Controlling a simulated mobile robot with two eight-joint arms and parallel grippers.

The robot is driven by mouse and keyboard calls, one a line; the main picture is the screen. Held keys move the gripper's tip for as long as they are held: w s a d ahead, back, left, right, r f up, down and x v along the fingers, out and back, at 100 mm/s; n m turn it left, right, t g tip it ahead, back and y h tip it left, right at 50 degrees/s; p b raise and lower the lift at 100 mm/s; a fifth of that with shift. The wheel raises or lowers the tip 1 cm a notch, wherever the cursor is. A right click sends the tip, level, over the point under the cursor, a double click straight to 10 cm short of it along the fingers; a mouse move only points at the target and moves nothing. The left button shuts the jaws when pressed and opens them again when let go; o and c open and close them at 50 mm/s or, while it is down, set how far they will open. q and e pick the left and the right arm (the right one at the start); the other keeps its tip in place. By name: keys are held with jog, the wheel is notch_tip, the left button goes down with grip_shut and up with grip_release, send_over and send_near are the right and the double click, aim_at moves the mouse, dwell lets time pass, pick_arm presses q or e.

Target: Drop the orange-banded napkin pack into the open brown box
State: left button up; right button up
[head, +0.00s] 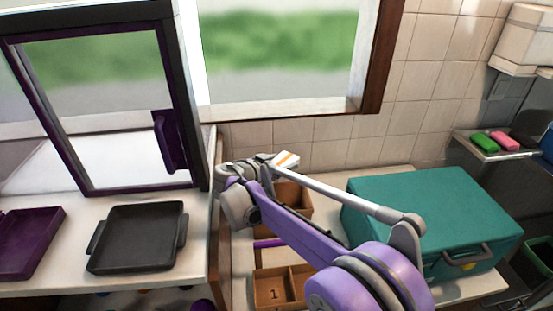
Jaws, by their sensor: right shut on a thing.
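A white napkin pack with an orange band (287,160) is held up in front of the tiled wall. My right gripper (268,160) is shut on it, at the far end of my purple arm. An open brown box (296,203) stands on the counter, lower in the picture than the pack. My arm hides part of this box, and I cannot tell whether the pack is directly over it. My left gripper is out of view.
A brown divided tray marked 1 (271,290) lies nearer on the counter. A teal case (430,205) stands to the right. A black tray (138,236) and a purple tray (28,240) lie at left, by a purple-framed glass door (189,145). A shelf (490,154) holds small coloured items.

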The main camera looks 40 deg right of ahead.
aim_at(281, 162)
jog(key=shift+s+f+b, duration=0.1)
jog(key=shift+f+b, duration=0.2)
jog(key=shift+f, duration=0.25)
notch_tip(281, 162, down, 4)
jog(key=b, duration=0.3)
jog(key=shift+f, duration=0.1)
jog(key=o, duration=1.2)
notch_tip(281, 162, up, 10)
jog(key=shift+r+p, duration=0.1)
jog(key=shift+p, duration=0.45)
